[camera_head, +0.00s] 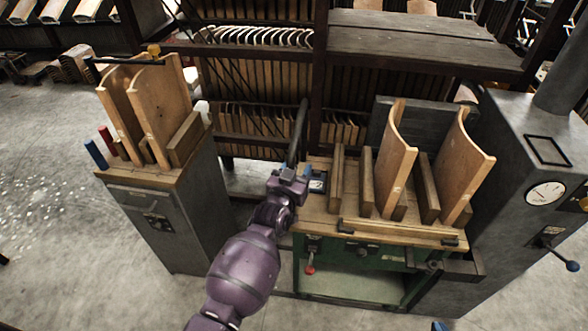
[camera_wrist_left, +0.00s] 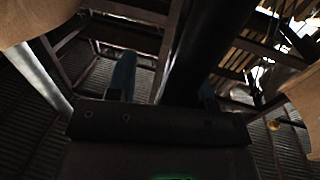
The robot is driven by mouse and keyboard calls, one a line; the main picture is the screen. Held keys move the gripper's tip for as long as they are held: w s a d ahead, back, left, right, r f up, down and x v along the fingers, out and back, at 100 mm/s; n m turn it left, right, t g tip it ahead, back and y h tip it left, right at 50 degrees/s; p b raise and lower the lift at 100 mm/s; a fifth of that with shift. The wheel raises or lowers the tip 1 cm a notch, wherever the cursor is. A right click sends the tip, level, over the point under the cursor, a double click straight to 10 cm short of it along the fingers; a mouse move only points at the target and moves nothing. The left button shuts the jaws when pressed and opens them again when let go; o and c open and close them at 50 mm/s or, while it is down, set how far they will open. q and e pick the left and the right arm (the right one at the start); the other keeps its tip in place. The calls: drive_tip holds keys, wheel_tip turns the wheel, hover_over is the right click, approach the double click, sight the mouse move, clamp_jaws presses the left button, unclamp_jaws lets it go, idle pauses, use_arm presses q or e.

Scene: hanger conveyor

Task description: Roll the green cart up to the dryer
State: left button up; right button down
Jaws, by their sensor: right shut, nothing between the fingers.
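The green cart (camera_head: 311,262) stands right of centre in the head view. Its wooden top carries upright curved wooden panels (camera_head: 397,160). A dark upright handle bar (camera_head: 300,125) rises at its left end. The grey dryer (camera_head: 520,190), with a round gauge, stands close at the cart's right; the exact gap is unclear. My left gripper (camera_head: 292,182) is at the handle bar. In the left wrist view its blue fingers (camera_wrist_left: 165,85) are apart with the dark bar between them; contact is unclear. Of my right gripper (camera_head: 440,326) only a blue tip shows at the bottom edge.
A grey cabinet (camera_head: 165,220) with curved wooden pieces on top stands at the left. A dark rack (camera_head: 260,90) of many hangers stands behind the cart.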

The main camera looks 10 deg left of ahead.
use_arm(q)
drive_tip(key=v, duration=1)
drive_tip(key=shift+s+a+p, duration=0.25)
drive_tip(key=shift+s+p, duration=0.05)
drive_tip(key=shift+s, duration=0.05)
use_arm(e)
drive_tip(key=shift+w+r, duration=0.15)
drive_tip(key=shift+r, duration=0.3)
drive_tip(key=shift+w+a+r, duration=0.1)
drive_tip(key=shift+w+r, duration=0.05)
drive_tip(key=shift+w, duration=0.25)
use_arm(q)
drive_tip(key=s+a+f+g+y, duration=0.1)
drive_tip(key=s+a+f+g, duration=0.1)
drive_tip(key=s+a, duration=0.4)
drive_tip(key=s+a+f+n+g+y, duration=0.1)
drive_tip(key=s+a+f+g, duration=0.1)
drive_tip(key=s+a+f, duration=0.3)
drive_tip(key=s+a+f+g+y, duration=0.2)
drive_tip(key=s+a+f, duration=0.2)
drive_tip(key=s+a, duration=0.3)
drive_tip(key=s, duration=0.3)
drive_tip(key=shift+s+a+n, duration=0.2)
drive_tip(key=shift+n, duration=0.1)
